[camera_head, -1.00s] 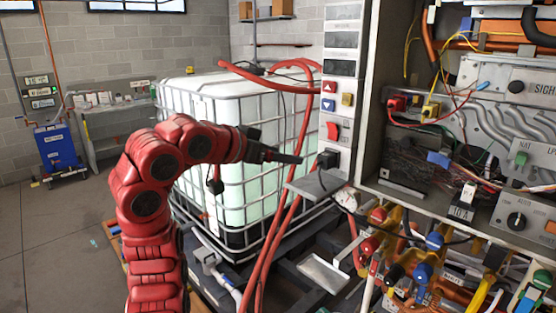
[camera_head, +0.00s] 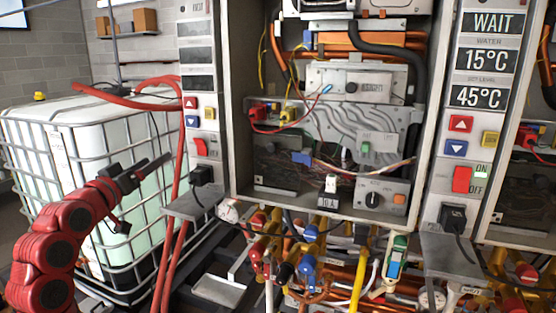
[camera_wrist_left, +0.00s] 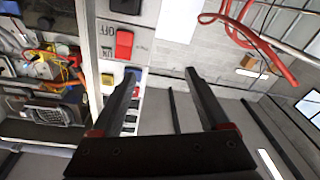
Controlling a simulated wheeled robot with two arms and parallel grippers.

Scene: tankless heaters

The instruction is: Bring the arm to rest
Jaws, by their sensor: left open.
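My left gripper (camera_head: 150,170) is at the left of the head view, at the end of my red arm, in front of the white caged tank. Its dark fingers point right toward the narrow control panel and touch nothing that I can see. In the left wrist view the two fingers of my left gripper (camera_wrist_left: 160,97) stand apart with nothing between them. The panel's red switch (camera_wrist_left: 124,45) shows beyond the left finger there, and in the head view the red switch (camera_head: 201,147) is right of the fingers. My right gripper is not in view.
The white caged tank (camera_head: 85,125) stands behind my left arm. Red hoses (camera_head: 172,215) hang beside it. An open heater cabinet (camera_head: 237,130) with wires fills the middle. A metal shelf (camera_head: 192,206) juts out below the panel. A second panel (camera_head: 474,135) reads WAIT, 15°C and 45°C.

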